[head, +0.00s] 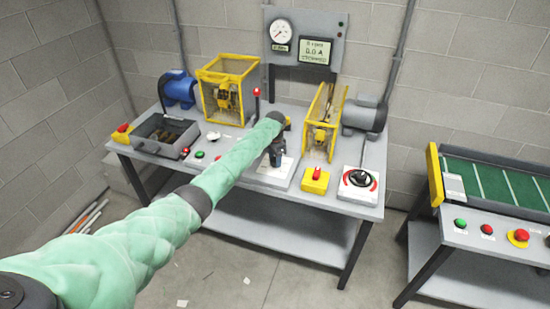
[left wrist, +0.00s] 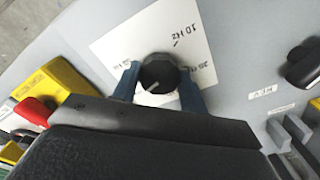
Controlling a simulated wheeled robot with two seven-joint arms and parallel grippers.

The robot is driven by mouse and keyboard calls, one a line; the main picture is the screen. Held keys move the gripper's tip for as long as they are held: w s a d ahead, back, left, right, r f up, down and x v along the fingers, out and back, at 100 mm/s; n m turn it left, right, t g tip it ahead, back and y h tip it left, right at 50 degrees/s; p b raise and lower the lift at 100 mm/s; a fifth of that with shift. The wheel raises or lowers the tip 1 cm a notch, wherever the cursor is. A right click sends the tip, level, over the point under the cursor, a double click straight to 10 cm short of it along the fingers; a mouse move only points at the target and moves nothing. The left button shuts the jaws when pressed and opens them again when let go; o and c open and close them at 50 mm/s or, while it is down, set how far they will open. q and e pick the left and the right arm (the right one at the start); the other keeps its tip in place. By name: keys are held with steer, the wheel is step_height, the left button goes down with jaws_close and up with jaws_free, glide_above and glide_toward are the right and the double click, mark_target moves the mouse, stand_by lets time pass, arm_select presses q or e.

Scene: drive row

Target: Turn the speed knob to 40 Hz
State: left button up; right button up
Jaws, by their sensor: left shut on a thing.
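The speed knob (left wrist: 160,73) is a round black knob on a white card (left wrist: 110,45) with Hz marks around it. In the left wrist view a mark reads 10 Hz; the side marks are partly covered and hard to read. A short white line on the knob points to the lower left of that view. My left gripper (left wrist: 158,84) is shut on the knob, one blue finger on each side. In the head view the gripper (head: 277,157) points down at the white card (head: 262,169) and hides the knob. My right gripper is not in view.
A yellow box with a red button (head: 316,180) and a black rotary switch (head: 358,178) sit to the right on the grey bench. Yellow guards (head: 228,85) and a red-tipped lever (head: 256,95) stand behind. A display (head: 316,50) appears to read 0.0 A.

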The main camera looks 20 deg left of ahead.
arm_select(q)
steer(key=shift+w+r+n+p, duration=0.1)
steer(key=shift+r+n+p, duration=0.2)
steer(key=shift+n, duration=0.8)
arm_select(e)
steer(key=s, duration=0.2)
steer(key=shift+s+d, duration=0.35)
arm_select(q)
steer(key=shift+n, duration=0.3)
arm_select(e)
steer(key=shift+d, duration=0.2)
arm_select(q)
steer(key=o, duration=0.9)
steer(key=shift+c, duration=0.2)
steer(key=shift+o, duration=0.7)
steer(key=shift+f, duration=0.15)
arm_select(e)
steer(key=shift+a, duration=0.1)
